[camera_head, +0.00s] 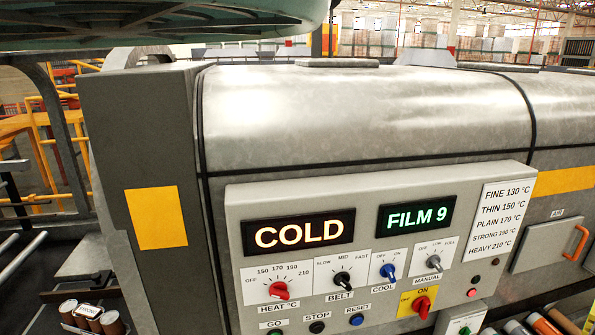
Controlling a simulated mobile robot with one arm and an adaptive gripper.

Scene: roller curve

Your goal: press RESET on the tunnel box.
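The tunnel box (380,110) is a large grey metal housing with a light control panel (300,235) on its near side. The RESET button (356,320) is a small blue round button under its label, low on the panel near the bottom edge of the view. A black STOP button (316,327) is to its left, and a GO button (275,331) is further left, partly cut off. The displays read COLD (299,234) and FILM 9 (415,217). My gripper is not in view, and nothing covers the RESET button.
Above RESET are the red HEAT (279,291), black BELT (342,279) and blue COOL (388,271) knobs. A red ON switch (422,306) is to the right. A pale green body (150,25) hangs across the top left. Rolls (85,315) lie at lower left.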

